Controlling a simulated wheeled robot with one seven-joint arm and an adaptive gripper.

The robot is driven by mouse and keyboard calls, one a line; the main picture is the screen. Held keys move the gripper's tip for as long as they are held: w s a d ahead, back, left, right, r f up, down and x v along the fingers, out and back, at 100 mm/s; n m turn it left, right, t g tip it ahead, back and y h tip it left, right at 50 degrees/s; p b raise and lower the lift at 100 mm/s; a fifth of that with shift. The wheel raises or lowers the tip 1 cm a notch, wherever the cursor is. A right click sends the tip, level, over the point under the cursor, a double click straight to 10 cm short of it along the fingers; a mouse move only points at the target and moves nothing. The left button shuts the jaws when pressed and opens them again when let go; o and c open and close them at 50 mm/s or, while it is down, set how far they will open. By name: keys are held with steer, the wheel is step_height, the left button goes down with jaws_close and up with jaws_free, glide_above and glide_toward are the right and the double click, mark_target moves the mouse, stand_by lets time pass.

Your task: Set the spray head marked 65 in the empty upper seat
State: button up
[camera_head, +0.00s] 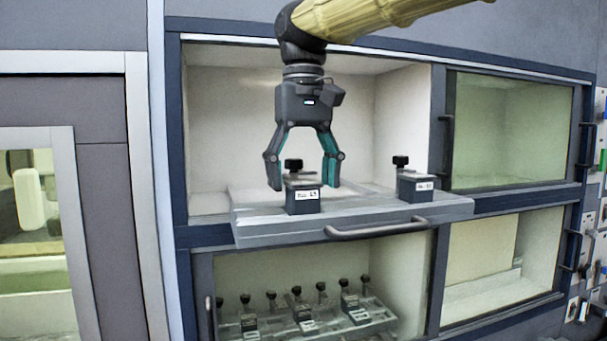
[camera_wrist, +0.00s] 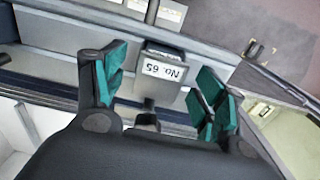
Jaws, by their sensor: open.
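The spray head marked 65 (camera_head: 303,197) is a dark block with a white label and a black knob. It appears to rest at the left of the upper pull-out tray (camera_head: 262,222). Its label reads No. 65, upside down, in the wrist view (camera_wrist: 163,69). My gripper (camera_head: 303,182) points down with its teal-padded fingers apart, one on each side of this head. In the wrist view my gripper (camera_wrist: 160,78) shows gaps beside the block. A second head (camera_head: 416,187) stands at the tray's right; its label is too small to read surely. I cannot make out an empty seat clearly.
The upper tray has a bar handle (camera_head: 378,229) along its front. A lower tray (camera_head: 375,318) holds several similar heads. A glazed door (camera_head: 508,130) closes the upper right bay. The tray between the two upper heads is bare.

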steer(key=shift+r, duration=0.1)
step_height(320, 180, up, 12)
stand_by(0.6)
